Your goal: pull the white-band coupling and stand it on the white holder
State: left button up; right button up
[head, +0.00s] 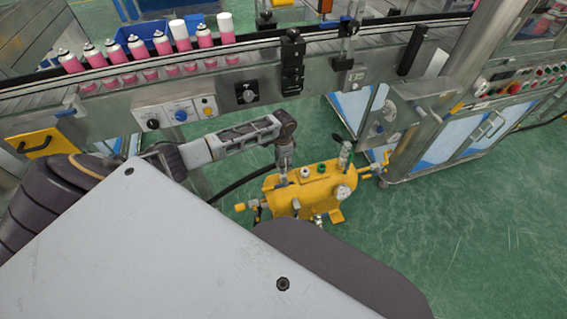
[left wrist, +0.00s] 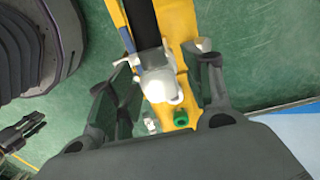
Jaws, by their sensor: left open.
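A yellow tank (head: 312,192) with several fittings on top stands on the floor beyond my body. My left gripper (head: 284,170) points down over its left end. In the left wrist view, my left gripper (left wrist: 164,62) is open, with a finger on each side of a whitish fitting (left wrist: 160,82), probably the white-band coupling; contact cannot be told. A green fitting (left wrist: 180,118) sits just below it there. In the head view, a white round fitting (head: 305,172), possibly the white holder, stands beside a green one (head: 321,168). My right gripper is not in view.
A metal conveyor (head: 225,90) carrying pink cans (head: 137,47) runs behind the tank. A pressure gauge (head: 342,193) and an upright fitting (head: 344,152) are at the tank's right end. A black hose (head: 240,182) lies left of it. Green floor is clear at right.

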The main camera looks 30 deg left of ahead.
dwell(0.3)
pick_arm(q)
grip_shut()
jog(key=shift+r+p, duration=3)
jog(key=shift+p, duration=0.75)
jog(key=shift+w+f, duration=0.1)
